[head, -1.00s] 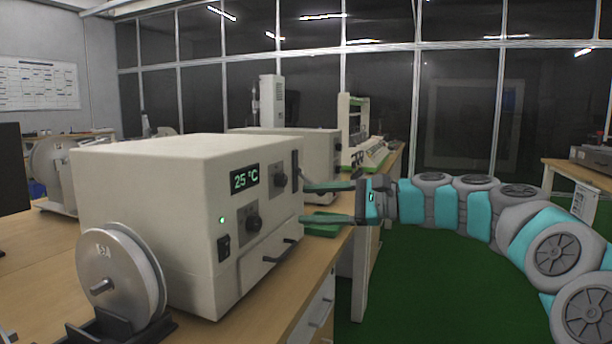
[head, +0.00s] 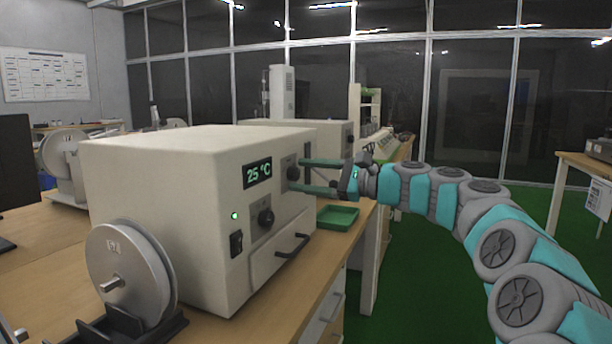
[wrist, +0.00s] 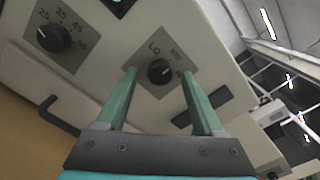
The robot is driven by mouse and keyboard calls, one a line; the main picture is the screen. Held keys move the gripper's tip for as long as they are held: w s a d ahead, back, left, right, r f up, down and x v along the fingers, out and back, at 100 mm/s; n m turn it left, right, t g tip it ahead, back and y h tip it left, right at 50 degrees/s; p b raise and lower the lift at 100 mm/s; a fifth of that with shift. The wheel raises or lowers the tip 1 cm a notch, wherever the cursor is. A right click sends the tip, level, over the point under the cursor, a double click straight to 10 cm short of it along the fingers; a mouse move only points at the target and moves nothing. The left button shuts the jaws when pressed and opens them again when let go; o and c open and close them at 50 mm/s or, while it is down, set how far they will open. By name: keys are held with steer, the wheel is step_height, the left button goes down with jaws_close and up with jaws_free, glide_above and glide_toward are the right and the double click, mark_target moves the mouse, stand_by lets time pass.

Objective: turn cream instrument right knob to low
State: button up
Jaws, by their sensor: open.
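The cream instrument (head: 180,180) stands on the bench with a lit 25 °C display. Its right knob (head: 293,173) is a dark dial near the panel's right edge. In the wrist view the right knob (wrist: 160,72) lies on a grey plate with "Lo" at its upper left and other labels to its right, partly hidden. A small light mark shows on the knob's right side. My gripper (head: 299,175) is open, its green fingers pointing at the panel. In the wrist view the gripper (wrist: 159,74) has one finger either side of the knob; I cannot tell whether they touch it.
The instrument's other knob (head: 265,217) sits lower left, with a numbered dial. A dark bar handle (head: 292,246) juts out below. A green tray (head: 338,216) lies on the bench beside the instrument, below my gripper. A spool (head: 128,275) stands in front. Open floor lies right of the bench.

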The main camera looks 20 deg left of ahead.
steer(key=shift+c, duration=0.3)
jaws_close()
stand_by(0.3)
